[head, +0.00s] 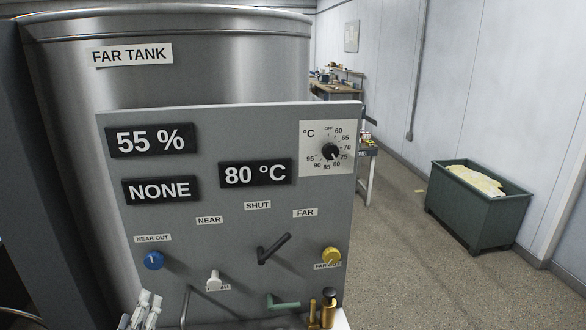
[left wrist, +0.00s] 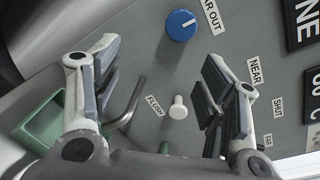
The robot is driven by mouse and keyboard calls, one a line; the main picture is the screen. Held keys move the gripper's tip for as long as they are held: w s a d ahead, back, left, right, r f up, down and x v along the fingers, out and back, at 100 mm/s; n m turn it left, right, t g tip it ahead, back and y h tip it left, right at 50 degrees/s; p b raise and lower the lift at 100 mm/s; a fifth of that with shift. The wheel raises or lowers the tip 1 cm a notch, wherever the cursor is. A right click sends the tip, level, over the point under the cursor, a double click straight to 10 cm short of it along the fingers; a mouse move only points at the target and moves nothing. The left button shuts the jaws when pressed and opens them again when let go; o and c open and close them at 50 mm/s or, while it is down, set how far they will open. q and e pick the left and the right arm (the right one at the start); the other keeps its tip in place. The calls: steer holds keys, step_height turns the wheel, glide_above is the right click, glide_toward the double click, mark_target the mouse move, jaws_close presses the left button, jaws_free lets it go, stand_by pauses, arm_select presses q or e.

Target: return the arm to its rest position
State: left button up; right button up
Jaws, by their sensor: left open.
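My left gripper (head: 147,309) shows at the bottom left of the head view, in front of the lower left of the grey control panel (head: 230,120). It is open and empty. In the left wrist view its two fingers (left wrist: 163,65) stand apart, with the white FLUSH knob (left wrist: 178,108) seen between them and the blue NEAR OUT knob (left wrist: 181,25) beyond. I cannot tell whether a finger touches anything. In the head view the blue knob (head: 154,260) and the white knob (head: 213,280) are right of and above the gripper. My right gripper is not in view.
The panel carries a black lever (head: 272,250), a yellow knob (head: 331,255) and a green handle (head: 284,302). Brass fittings (head: 322,313) stand at its lower right. The FAR TANK (head: 220,75) rises behind. A green bin (head: 478,210) stands right, with open floor before it.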

arm_select(q)
steer(key=s+d+f+n+g, duration=0.3)
steer(key=s+f+n, duration=0.2)
steer(key=s+n, duration=0.15)
steer(key=s+d+f+n+g, duration=0.4)
steer(key=s+n, duration=0.2)
steer(key=s, duration=0.1)
steer(key=s+d+f+n+g+h, duration=0.3)
steer(key=s+d+n+g+h, duration=0.45)
steer(key=s+d, duration=0.6)
step_height(320, 180, down, 29)
steer(key=s+a+y+b, duration=0.2)
steer(key=s+b, duration=0.1)
steer(key=b, duration=0.1)
steer(key=s+a+f+b, duration=0.1)
steer(key=s+f+b, duration=0.1)
steer(key=s+f, duration=0.6)
steer(key=s+a+f+b, duration=0.2)
steer(key=s+f, duration=0.6)
steer(key=f, duration=0.5)
steer(key=shift+s+g, duration=0.35)
steer(key=shift+s, duration=0.05)
